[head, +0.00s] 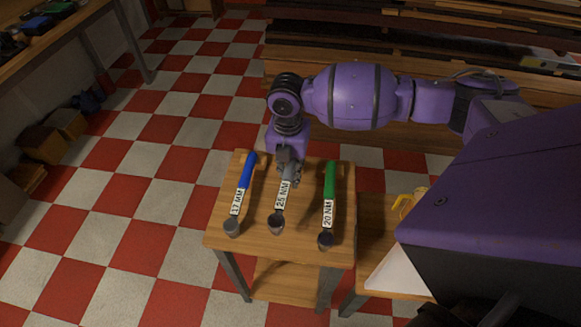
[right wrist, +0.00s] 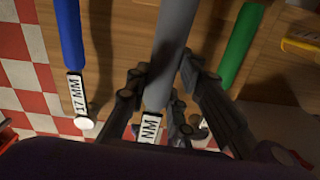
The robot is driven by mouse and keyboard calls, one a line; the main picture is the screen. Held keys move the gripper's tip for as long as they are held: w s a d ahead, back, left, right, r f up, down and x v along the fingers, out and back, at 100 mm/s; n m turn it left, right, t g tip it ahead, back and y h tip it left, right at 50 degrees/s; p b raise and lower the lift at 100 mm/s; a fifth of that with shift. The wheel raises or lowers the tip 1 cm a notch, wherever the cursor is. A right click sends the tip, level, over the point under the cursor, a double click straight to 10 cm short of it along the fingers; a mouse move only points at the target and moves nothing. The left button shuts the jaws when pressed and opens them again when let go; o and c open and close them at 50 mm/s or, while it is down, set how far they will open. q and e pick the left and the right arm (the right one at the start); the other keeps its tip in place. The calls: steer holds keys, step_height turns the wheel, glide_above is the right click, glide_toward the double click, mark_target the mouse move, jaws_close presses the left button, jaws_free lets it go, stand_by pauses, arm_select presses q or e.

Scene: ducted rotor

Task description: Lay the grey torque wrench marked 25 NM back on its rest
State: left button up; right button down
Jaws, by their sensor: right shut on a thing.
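The grey torque wrench (head: 284,196) with the 25 NM label is in the middle of the small wooden table in the head view, its round dark head toward the table's front edge. My right gripper (head: 288,174) comes down from above and is shut on its handle. In the right wrist view the grey handle (right wrist: 173,45) runs between my right gripper's dark fingers (right wrist: 158,98), and its label is partly covered. I cannot tell whether the wrench touches the table or hangs just above it. No separate rest for it can be made out. My left gripper is not in view.
A blue-handled wrench (head: 244,185) lies to the left and a green-handled wrench labelled 20 NM (head: 329,195) to the right, both close by. The small table (head: 305,235) has narrow gaps between the wrenches. A yellow object (head: 405,203) sits on a lower surface at right.

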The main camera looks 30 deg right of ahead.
steer(key=shift+r, duration=0.2)
steer(key=shift+f, duration=0.55)
step_height(320, 180, down, 4)
steer(key=shift+r+b, duration=0.2)
steer(key=shift+b, duration=0.35)
steer(key=shift+f, duration=0.55)
steer(key=shift+w, duration=0.1)
steer(key=shift+f, duration=0.1)
steer(key=shift+f, duration=0.4)
